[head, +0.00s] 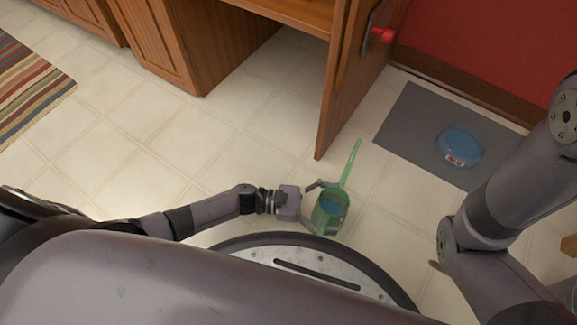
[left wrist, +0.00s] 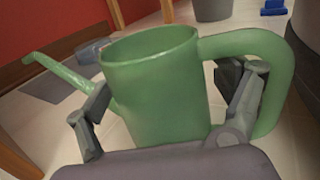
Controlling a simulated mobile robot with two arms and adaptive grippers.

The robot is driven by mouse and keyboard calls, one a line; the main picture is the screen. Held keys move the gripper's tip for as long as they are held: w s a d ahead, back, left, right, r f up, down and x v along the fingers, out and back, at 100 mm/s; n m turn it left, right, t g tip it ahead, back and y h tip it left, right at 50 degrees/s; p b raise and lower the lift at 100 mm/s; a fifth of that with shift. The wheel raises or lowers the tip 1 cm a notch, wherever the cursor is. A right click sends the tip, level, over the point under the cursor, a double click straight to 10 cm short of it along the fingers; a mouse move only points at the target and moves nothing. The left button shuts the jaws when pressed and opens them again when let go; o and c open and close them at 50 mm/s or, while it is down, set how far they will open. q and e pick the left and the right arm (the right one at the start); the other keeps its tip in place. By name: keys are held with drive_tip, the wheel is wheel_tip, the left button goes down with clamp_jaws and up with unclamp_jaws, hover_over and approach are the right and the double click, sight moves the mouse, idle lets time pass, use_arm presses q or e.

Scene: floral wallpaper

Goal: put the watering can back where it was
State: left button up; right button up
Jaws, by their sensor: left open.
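The green watering can (head: 331,204) stands on the tiled floor just in front of my base, its long spout pointing away from me toward the cabinet. In the left wrist view the can (left wrist: 155,88) fills the middle, with its spout on the left and its handle on the right. My left gripper (head: 318,204) is open with its fingers on either side of the can; it also shows in the left wrist view (left wrist: 165,112). One finger is near the spout side, the other by the handle; I cannot tell if they touch. My right gripper is out of view.
A grey mat (head: 408,128) with a blue bowl (head: 459,146) lies by the red wall. An open wooden cabinet door (head: 345,85) stands close beyond the can. A striped rug (head: 30,95) lies at left. Bare tiles lie between.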

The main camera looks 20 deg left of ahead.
use_arm(q)
drive_tip(key=p+v, duration=0.3)
drive_tip(key=v, duration=0.2)
drive_tip(key=shift+r, duration=0.15)
drive_tip(key=p+v, duration=0.1)
drive_tip(key=v, duration=1.1)
drive_tip(key=shift+a+f+p, duration=0.2)
drive_tip(key=shift+p, duration=0.15)
